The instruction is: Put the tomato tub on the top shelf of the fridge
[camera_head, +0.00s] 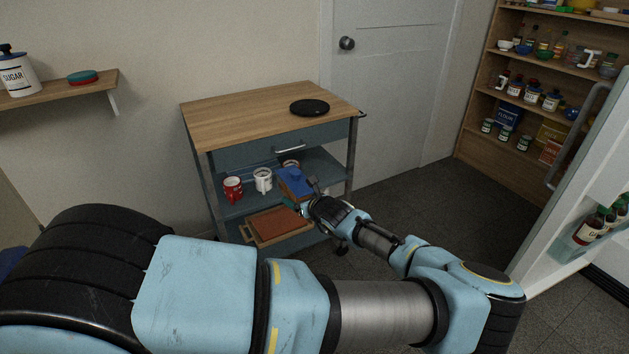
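I cannot pick out the tomato tub for sure. A low round container (83,77), red with a teal top, sits on the wall shelf at the upper left; I can read no label on it. My gripper (303,196) is at the right side of the wooden-topped cart, near the blue object on its middle shelf. It is small and dark here, and its fingers do not show clearly as open or shut. The fridge door (566,200) stands open at the right, with bottles in its rack. The fridge's top shelf is out of view.
The cart (235,110) carries a black round plate (309,107) on top, a red mug (232,188) and a white mug (263,180) below. A sugar jar (17,75) stands on the wall shelf. Pantry shelves (482,98) are at the back right. Floor before the door is clear.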

